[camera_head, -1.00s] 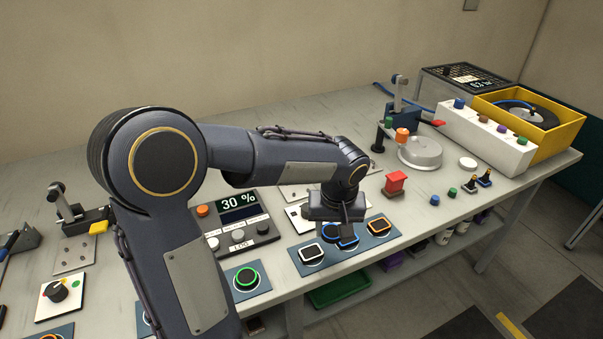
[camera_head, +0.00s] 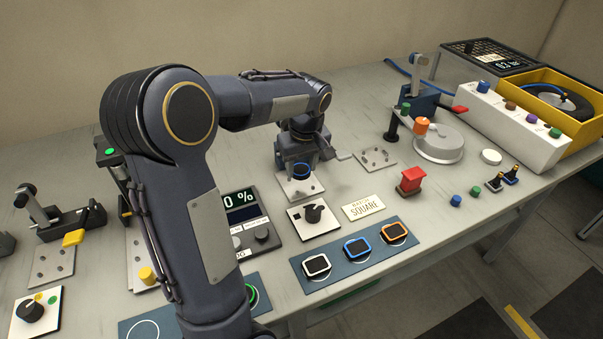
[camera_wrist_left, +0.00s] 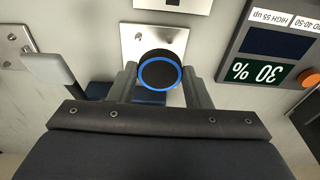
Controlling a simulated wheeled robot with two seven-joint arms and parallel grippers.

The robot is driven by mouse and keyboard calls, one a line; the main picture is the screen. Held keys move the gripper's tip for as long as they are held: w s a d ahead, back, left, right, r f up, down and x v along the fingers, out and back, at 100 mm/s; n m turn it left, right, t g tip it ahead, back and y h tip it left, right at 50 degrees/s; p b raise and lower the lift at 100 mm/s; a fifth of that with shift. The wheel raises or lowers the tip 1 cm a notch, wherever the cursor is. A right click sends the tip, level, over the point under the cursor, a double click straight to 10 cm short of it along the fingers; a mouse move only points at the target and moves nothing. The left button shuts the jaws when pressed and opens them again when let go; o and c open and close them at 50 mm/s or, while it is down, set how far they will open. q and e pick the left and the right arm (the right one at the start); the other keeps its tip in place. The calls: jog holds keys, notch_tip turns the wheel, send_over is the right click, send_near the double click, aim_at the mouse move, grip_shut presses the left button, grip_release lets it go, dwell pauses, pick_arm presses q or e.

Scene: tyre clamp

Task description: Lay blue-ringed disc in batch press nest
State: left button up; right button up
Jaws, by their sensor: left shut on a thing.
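My left gripper (camera_head: 301,166) is shut on the blue-ringed disc (camera_head: 302,172), a round black disc with a blue rim. It holds the disc over a pale plate (camera_head: 300,188) with small studs at the middle of the bench. In the left wrist view the disc (camera_wrist_left: 158,72) sits between the two fingers (camera_wrist_left: 160,85), in front of the plate (camera_wrist_left: 160,37). Whether the disc touches the plate I cannot tell. A grey lever (camera_head: 343,156) sticks out beside the gripper. The fixture behind is mostly hidden by my gripper. My right gripper is not in view.
A sign (camera_head: 363,207) reads "SQUARE". Square pieces ringed white (camera_head: 316,265), blue (camera_head: 357,248) and orange (camera_head: 394,233) lie on a blue mat. A red block (camera_head: 411,180) and another studded plate (camera_head: 375,158) are to the right.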

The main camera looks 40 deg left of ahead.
aim_at(302, 186)
pick_arm(q)
jog(key=shift+w+a+f, duration=0.3)
jog(key=shift+w+f, duration=0.05)
jog(key=shift+f, duration=0.2)
jog(key=shift+w+a+f, duration=0.3)
jog(key=shift+w+f, duration=0.05)
jog(key=shift+f, duration=0.2)
jog(key=shift+w+a+f, duration=0.1)
jog(key=shift+w+f, duration=0.05)
jog(key=shift+f, duration=0.8)
jog(key=shift+w+a+f, duration=0.1)
jog(key=shift+f, duration=0.85)
jog(key=shift+f, duration=0.15)
jog(key=o, duration=1)
